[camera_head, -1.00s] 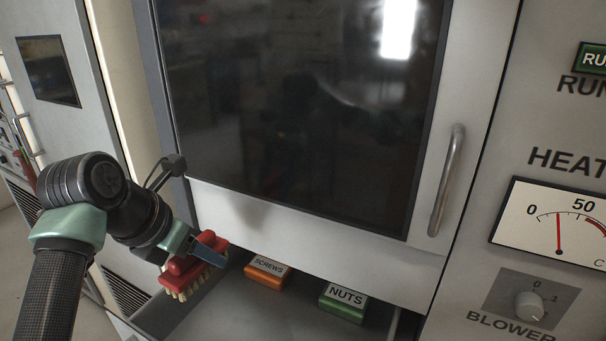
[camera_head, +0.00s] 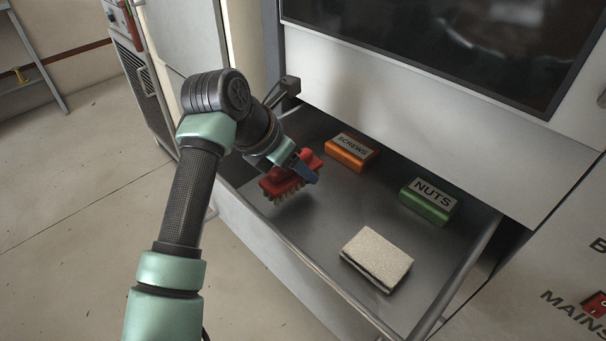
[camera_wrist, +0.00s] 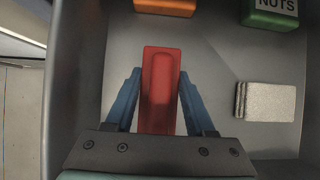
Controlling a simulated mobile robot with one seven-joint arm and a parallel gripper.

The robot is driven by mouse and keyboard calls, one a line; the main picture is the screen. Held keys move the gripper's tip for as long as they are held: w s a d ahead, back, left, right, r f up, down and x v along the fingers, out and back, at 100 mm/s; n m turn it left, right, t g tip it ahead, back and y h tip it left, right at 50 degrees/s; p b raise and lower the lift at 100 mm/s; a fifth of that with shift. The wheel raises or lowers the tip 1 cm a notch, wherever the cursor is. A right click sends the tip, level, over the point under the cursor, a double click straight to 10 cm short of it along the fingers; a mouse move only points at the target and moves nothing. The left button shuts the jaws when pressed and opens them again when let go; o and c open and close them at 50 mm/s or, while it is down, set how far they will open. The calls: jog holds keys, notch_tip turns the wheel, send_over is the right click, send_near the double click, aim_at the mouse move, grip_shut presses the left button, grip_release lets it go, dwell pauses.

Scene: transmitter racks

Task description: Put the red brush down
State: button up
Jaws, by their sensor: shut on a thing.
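The red brush (camera_head: 289,179) has a red back and pale bristles that face down. It is at the left part of an open grey metal drawer (camera_head: 330,215). My gripper (camera_head: 305,168) is shut on the brush. In the wrist view the red brush (camera_wrist: 161,85) lies lengthwise between the two blue fingers of my gripper (camera_wrist: 160,95). Whether the bristles touch the drawer floor, I cannot tell.
In the drawer are an orange SCREWS box (camera_head: 351,152), a green NUTS box (camera_head: 428,203) and a pale sponge-like block (camera_head: 377,258). Bare floor shows between them and the brush. The cabinet front (camera_head: 400,110) rises behind the drawer.

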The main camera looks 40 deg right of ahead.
aim_at(299, 181)
jog(key=shift+f+b, duration=0.3)
jog(key=shift+f, duration=1.45)
jog(key=shift+f, duration=0.1)
jog(key=o, duration=1.3)
